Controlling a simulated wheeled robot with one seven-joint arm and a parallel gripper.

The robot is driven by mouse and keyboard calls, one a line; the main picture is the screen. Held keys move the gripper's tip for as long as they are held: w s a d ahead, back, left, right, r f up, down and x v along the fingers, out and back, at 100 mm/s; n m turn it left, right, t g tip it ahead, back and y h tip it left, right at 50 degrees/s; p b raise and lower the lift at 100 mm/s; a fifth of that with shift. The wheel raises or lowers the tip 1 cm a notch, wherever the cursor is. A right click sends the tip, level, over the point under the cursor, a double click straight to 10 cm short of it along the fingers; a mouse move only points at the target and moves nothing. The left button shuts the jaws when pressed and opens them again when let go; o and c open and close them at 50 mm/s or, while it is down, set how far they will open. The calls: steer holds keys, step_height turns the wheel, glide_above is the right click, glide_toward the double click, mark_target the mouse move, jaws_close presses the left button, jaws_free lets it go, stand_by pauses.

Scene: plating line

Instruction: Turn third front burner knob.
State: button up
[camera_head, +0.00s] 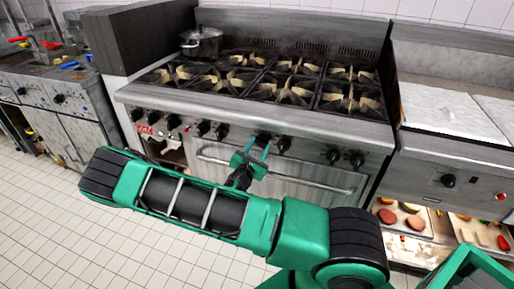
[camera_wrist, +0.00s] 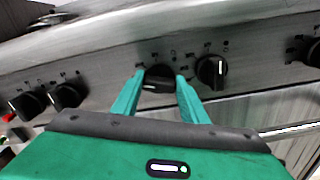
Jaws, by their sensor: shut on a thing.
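The stove's front panel (camera_head: 240,126) carries a row of black burner knobs, set in pairs. My gripper (camera_head: 258,149) is at the left knob of the third pair from the left (camera_head: 263,137). In the wrist view, the green fingers of my gripper (camera_wrist: 160,82) are shut on this knob (camera_wrist: 158,77), one on each side. Its white mark lies near its lower edge, close to level. The neighbouring knob (camera_wrist: 211,70) just to the right is free, with its white mark upright. The back of the held knob is partly hidden in the head view.
An oven door handle (camera_head: 270,177) runs below the knobs. A steel pot (camera_head: 202,42) stands at the back left of the burners. A griddle unit (camera_head: 450,113) is on the right, with food trays below. Tiled floor (camera_head: 120,225) lies open at the front left.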

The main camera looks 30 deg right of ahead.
steer(key=m, duration=0.7)
steer(key=shift+s+f, duration=0.15)
steer(key=m, duration=0.7)
steer(key=shift+s+d+f, duration=0.1)
steer(key=shift+d+f, duration=0.05)
steer(key=shift+f, duration=0.15)
steer(key=o, duration=1)
steer(key=shift+o, duration=0.2)
steer(key=v, duration=1)
steer(key=shift+s+a, duration=0.25)
steer(key=shift+a, duration=0.1)
steer(key=shift+d+m, duration=0.1)
steer(key=shift+m, duration=0.2)
